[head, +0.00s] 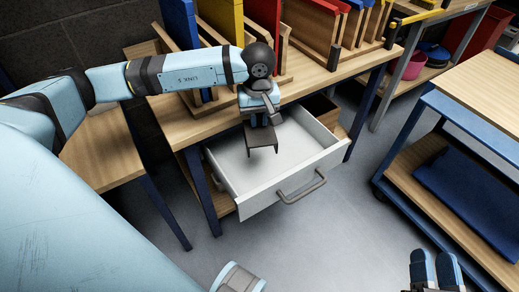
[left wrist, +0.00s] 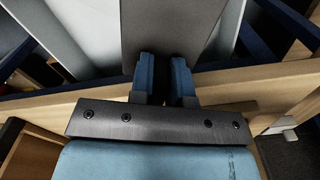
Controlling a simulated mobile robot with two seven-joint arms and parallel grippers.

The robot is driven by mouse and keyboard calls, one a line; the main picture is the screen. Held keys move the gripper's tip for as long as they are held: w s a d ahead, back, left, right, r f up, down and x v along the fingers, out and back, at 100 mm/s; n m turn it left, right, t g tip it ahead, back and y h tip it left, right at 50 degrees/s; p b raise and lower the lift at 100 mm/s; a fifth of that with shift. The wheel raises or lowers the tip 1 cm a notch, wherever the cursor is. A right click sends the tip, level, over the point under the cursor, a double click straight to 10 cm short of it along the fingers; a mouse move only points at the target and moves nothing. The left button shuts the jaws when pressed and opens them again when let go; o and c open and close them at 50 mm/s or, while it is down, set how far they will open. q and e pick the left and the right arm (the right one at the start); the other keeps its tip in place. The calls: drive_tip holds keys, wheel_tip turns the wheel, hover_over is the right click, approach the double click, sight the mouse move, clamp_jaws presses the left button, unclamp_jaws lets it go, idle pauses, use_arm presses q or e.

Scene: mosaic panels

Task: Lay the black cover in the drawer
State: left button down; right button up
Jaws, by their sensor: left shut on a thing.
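The black cover (head: 262,139) is a dark, bent plate hanging from my left gripper (head: 262,118) above the open drawer. In the left wrist view the fingers (left wrist: 164,78) are closed on the cover (left wrist: 168,28), which extends away from them. The drawer (head: 308,168) is white with a grey handle, pulled out from under the wooden bench. The visible part of its floor looks bare; the cover and gripper hide some of it. My right gripper (head: 435,268) is at the bottom right edge, away from the drawer; its finger gap is unclear.
Upright coloured panels in wooden racks (head: 285,45) stand on the bench (head: 330,78) behind the left arm. A blue-framed trolley (head: 450,105) stands to the right, with a dark blue sheet (head: 465,185) on its lower shelf. Grey floor is free before the drawer.

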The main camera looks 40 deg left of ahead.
use_arm(q)
wheel_tip(320, 180, down, 14)
drive_tip(key=b, duration=0.3)
drive_tip(key=shift+r, duration=0.15)
use_arm(e)
drive_tip(key=shift+w+a+f+g+y, duration=0.15)
drive_tip(key=shift+a+f+y, duration=0.1)
drive_tip(key=shift+f, duration=0.3)
drive_tip(key=shift+s+a+f+g+y, duration=0.1)
drive_tip(key=shift+a+f+g+y, duration=0.1)
drive_tip(key=shift+f, duration=0.3)
use_arm(q)
drive_tip(key=shift+f+b, duration=0.2)
drive_tip(key=shift+b, duration=0.1)
drive_tip(key=c, duration=1.1)
unclamp_jaws()
use_arm(e)
drive_tip(key=shift+f, duration=0.15)
use_arm(q)
drive_tip(key=shift+r, duration=0.15)
